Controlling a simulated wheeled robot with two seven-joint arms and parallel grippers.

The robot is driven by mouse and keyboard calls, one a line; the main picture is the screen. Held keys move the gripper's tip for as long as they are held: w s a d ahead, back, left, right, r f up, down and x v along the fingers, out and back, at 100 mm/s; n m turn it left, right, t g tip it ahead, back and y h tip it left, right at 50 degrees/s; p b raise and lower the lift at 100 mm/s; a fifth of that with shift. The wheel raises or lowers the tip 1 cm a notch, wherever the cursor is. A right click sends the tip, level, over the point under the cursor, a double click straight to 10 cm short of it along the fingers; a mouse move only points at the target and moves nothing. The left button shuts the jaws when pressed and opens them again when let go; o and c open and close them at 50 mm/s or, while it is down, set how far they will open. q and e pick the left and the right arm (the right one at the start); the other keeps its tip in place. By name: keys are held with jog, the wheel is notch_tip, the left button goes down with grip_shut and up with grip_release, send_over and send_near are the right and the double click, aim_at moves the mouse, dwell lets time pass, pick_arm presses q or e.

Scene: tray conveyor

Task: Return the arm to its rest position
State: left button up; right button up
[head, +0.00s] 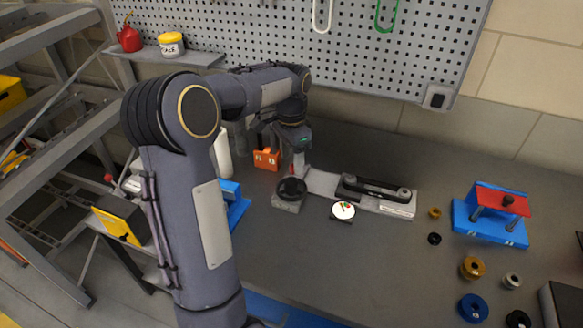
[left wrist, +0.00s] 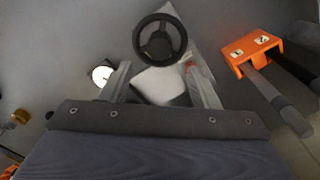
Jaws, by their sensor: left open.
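My left arm reaches in from the lower left of the head view, bent at the elbow. My left gripper (head: 298,168) hangs over the bench just behind a black handwheel (head: 291,187) on a grey block. In the left wrist view the fingers of this gripper (left wrist: 162,88) are apart with nothing held between them. The handwheel (left wrist: 160,40) shows there beyond the fingertips; I cannot tell whether any part touches. My right gripper is in neither view.
An orange holder (head: 267,159) stands close left of the gripper. A white dial (head: 343,210) and a black-handled fixture (head: 376,189) lie to the right. A red-and-blue stand (head: 492,212) and several rings are farther right. A pegboard (head: 300,45) rises behind. The front middle bench is clear.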

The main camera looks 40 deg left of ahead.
pick_arm(q)
jog(key=shift+r, duration=0.25)
dwell(0.3)
jog(key=shift+s+r, duration=0.1)
jog(key=s+d+n+t+h, duration=0.1)
jog(key=s+d+n+t, duration=0.1)
jog(key=s+d, duration=0.7)
jog(key=s+d+n+t+h, duration=0.2)
jog(key=s+d, duration=0.7)
jog(key=s, duration=0.5)
jog(key=shift+d+r+n+t+h, duration=0.3)
jog(key=shift+n+t, duration=0.5)
jog(key=shift+n, duration=0.4)
